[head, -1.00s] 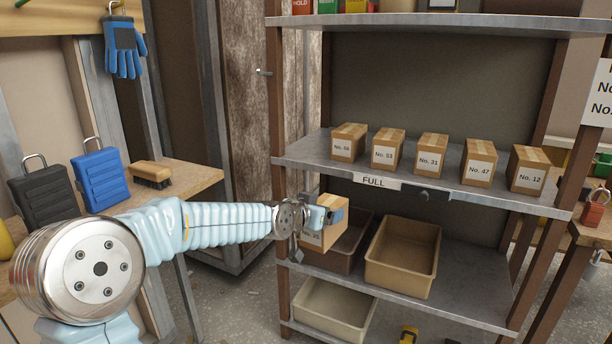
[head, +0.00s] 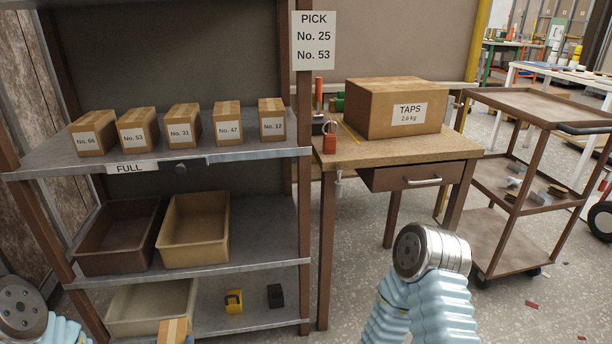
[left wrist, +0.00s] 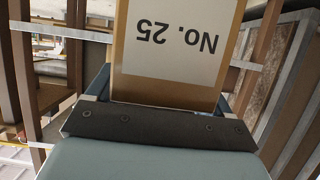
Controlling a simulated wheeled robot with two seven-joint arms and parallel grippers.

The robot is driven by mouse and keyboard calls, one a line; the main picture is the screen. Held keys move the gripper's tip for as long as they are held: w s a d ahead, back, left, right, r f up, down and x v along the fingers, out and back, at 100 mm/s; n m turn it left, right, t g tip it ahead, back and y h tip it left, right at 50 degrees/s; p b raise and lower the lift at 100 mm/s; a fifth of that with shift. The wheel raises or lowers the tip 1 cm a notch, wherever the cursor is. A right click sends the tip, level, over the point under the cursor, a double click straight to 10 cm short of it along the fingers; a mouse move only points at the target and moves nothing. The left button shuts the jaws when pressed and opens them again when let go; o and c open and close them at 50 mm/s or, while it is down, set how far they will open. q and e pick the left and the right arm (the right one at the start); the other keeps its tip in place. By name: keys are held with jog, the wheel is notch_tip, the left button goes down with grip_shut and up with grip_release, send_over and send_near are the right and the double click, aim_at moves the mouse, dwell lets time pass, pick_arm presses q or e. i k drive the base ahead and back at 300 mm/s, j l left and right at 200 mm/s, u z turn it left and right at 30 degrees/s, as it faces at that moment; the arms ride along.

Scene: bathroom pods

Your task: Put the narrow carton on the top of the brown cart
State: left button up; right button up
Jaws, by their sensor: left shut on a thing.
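A narrow tan carton labelled No. 25 (left wrist: 172,45) is held in my left gripper (left wrist: 160,98), which is shut on it. The label reads upside down in the left wrist view. The held carton is well to the left of the cart. My right gripper is not in view; only part of that arm shows.
A steel shelf (head: 200,160) bears several numbered cartons, with bins below. A wooden table (head: 415,150) with a large TAPS carton (head: 395,108) and a red padlock (head: 330,138) stands between shelf and cart. The cart's middle tray (head: 530,190) holds small parts. Speckled floor is open in front.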

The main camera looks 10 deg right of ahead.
aim_at(530, 112)
jog(key=l, duration=0.5)
jog(key=i+l+z, duration=0.15)
jog(key=l, duration=0.9)
jog(key=i+l+z, duration=0.15)
jog(key=l, duration=0.85)
jog(key=i+l+z, duration=0.1)
jog(key=l, duration=0.4)
jog(key=i, duration=0.05)
